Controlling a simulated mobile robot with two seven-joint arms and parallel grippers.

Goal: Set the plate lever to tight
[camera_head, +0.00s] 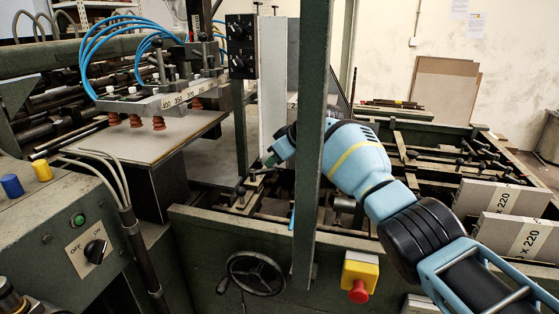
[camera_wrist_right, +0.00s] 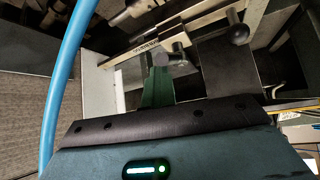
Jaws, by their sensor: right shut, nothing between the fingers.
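My right gripper (camera_head: 268,160) reaches in from the right, behind the green upright post, to the metal parts at the edge of the feeder table. In the right wrist view its narrow green fingers (camera_wrist_right: 157,82) are shut and empty. A lever with a dark round knob (camera_wrist_right: 237,33) lies beyond the fingertips, beside a pale marked bar (camera_wrist_right: 190,25). A grey rounded end (camera_wrist_right: 175,58) shows close to the fingertips; I cannot tell whether they touch. In the head view a small lever (camera_head: 259,172) shows just below the gripper. Its setting is not readable. My left gripper is not in view.
The green post (camera_head: 312,120) stands in front of my right wrist. A handwheel (camera_head: 256,273) and a red stop button (camera_head: 358,291) sit on the front panel. Suction cups (camera_head: 158,124) hang over the greyboard stack (camera_head: 150,140).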

